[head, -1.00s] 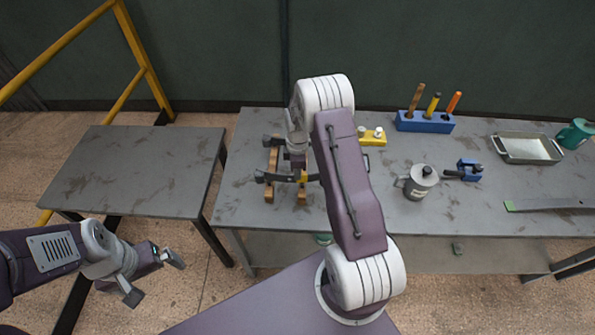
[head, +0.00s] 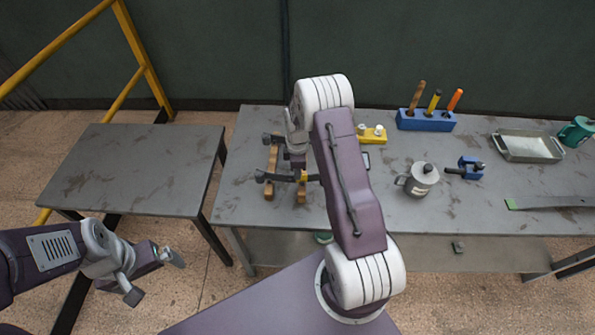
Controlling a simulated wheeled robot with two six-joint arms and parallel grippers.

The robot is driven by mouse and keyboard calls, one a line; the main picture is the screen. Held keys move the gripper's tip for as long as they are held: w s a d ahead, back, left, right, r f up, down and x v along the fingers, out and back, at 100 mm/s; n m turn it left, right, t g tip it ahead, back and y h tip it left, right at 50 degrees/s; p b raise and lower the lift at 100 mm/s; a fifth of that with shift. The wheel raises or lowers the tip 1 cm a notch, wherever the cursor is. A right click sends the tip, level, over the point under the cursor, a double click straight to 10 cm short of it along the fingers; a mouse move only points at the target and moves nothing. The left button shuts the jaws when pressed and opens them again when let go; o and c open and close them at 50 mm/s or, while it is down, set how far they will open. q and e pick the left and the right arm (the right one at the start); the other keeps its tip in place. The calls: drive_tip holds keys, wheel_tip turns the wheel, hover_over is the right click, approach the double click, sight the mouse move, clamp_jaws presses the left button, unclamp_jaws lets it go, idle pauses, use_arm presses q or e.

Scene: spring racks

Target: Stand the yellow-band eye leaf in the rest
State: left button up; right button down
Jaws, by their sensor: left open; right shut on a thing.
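The yellow-band eye leaf (head: 281,178) is a dark bar with a rolled eye at its left end and a yellow band near its middle. It lies level across the two wooden bars of the rest (head: 271,188) at the bench's left part; I cannot tell whether it touches them. My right gripper (head: 296,164) is above the leaf and shut on it, with the jaws partly hidden by my arm. A second dark piece with an eye shows behind at the rest's far end (head: 272,139). My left gripper (head: 156,276) is open and empty at lower left, away from the bench.
A yellow block with white knobs (head: 373,135), a grey lidded can (head: 421,181), a blue clamp (head: 471,168) and a blue tool holder (head: 426,121) stand to the right. Further right are a metal tray (head: 530,147) and a green-tipped strip (head: 545,203). A side table (head: 135,172) is bare.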

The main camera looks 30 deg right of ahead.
drive_tip(key=shift+f, duration=0.25)
idle(0.5)
drive_tip(key=c, duration=1.5)
unclamp_jaws()
drive_tip(key=shift+o, duration=0.2)
drive_tip(key=shift+s, duration=0.1)
drive_tip(key=o, duration=0.8)
drive_tip(key=shift+c, duration=0.2)
